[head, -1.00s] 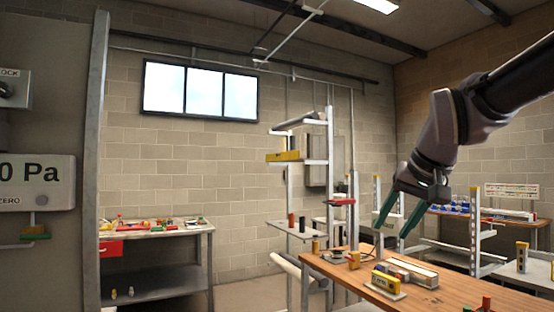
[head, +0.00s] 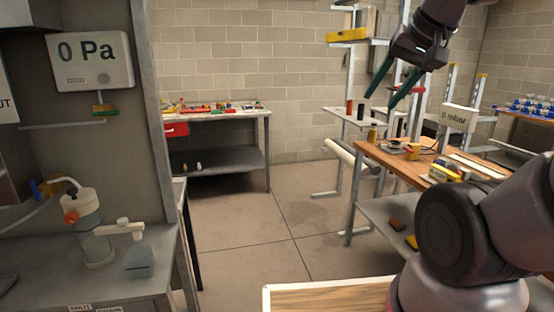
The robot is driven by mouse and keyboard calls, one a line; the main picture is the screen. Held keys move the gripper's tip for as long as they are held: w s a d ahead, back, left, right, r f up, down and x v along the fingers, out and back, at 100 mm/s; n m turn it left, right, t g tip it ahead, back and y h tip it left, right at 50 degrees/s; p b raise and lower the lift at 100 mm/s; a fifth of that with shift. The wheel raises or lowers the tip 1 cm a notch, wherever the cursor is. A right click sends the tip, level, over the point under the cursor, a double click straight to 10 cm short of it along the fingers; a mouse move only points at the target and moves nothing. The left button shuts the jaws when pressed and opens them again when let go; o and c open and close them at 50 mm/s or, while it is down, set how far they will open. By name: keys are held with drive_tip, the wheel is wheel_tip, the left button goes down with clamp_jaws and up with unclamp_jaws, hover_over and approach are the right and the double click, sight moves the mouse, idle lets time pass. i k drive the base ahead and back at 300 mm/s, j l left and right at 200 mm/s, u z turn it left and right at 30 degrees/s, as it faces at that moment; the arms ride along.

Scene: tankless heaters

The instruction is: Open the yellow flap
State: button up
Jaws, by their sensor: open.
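My gripper (head: 381,98) shows at the upper right in the head view, with two dark green fingers apart and nothing between them. It points down to the left, in front of the workbench area. Several yellow parts are in view, and I cannot tell which one is the flap. A yellow bar (head: 348,35) sits on the shelf frame at the top, left of my gripper. A small yellow and green piece (head: 104,108) sits below the "0 Pa" display (head: 91,58) on the left wall. No yellow part touches my gripper.
A wooden-topped workbench (head: 400,172) with yellow items stands at right. A grey bench (head: 225,117) with a red drawer stands at the back. A valve assembly (head: 92,228) stands on a counter at left. The concrete floor (head: 260,230) between is clear. A wood-topped surface (head: 315,297) lies in front.

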sight(359, 33)
drive_tip(key=i, duration=2)
drive_tip(key=i+z, duration=0.1)
drive_tip(key=i, duration=0.55)
drive_tip(key=i+j+z, duration=0.15)
drive_tip(key=i, duration=0.45)
drive_tip(key=i+j+z, duration=0.1)
drive_tip(key=i, duration=0.5)
